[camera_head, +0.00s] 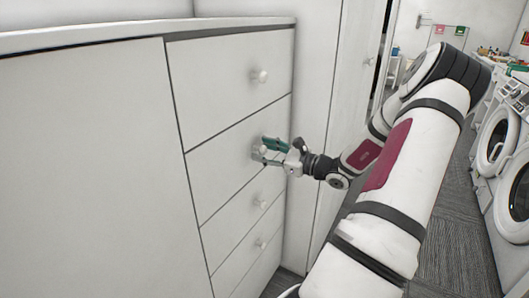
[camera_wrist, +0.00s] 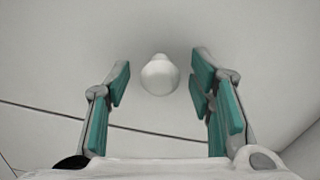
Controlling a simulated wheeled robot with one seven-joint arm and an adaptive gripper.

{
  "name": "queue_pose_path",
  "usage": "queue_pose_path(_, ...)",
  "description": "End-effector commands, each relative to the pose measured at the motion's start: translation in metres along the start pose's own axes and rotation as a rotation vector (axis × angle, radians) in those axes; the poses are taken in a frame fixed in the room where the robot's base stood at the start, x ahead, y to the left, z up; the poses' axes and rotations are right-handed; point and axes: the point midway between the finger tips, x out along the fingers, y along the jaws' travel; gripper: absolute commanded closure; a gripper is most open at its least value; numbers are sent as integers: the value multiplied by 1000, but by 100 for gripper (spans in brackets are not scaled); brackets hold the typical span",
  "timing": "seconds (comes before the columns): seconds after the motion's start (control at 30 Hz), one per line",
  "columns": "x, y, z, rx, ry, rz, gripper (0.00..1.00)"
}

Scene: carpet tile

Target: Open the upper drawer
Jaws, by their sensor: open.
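A white cabinet has a column of several closed drawers with round white knobs. The upper drawer (camera_head: 220,70) is at the top, and its knob (camera_head: 260,76) is clear of my gripper. My gripper (camera_head: 265,149) is open in front of the second drawer from the top (camera_head: 215,160), at that drawer's knob. In the wrist view, my gripper (camera_wrist: 160,78) has its teal finger pads spread to either side of a white knob (camera_wrist: 160,76), with gaps on both sides. I cannot tell how deep the knob sits between the fingers.
Two lower knobs (camera_head: 260,204) show below my gripper. A tall white cabinet (camera_head: 318,100) stands right beside the drawers. A wide white panel (camera_head: 90,170) lies left of them. White front-loading machines (camera_head: 497,140) stand at the far right, with grey carpet (camera_head: 450,235) between.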

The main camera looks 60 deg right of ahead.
Motion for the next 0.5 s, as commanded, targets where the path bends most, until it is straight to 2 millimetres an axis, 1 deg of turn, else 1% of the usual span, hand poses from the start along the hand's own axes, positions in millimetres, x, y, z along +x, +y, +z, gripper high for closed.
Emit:
queue_pose_path(0.27, 2, 0, 0, 0, 1, -1, 51)
queue_pose_path(0.3, 2, 0, 0, 0, 1, -1, 56)
queue_pose_path(0.37, 1, 0, 0, 0, 1, -1, 69)
queue_pose_path(0.4, 1, 0, 0, 0, 1, -1, 78)
queue_pose_path(0.5, 1, 0, 0, 0, 1, -1, 100)
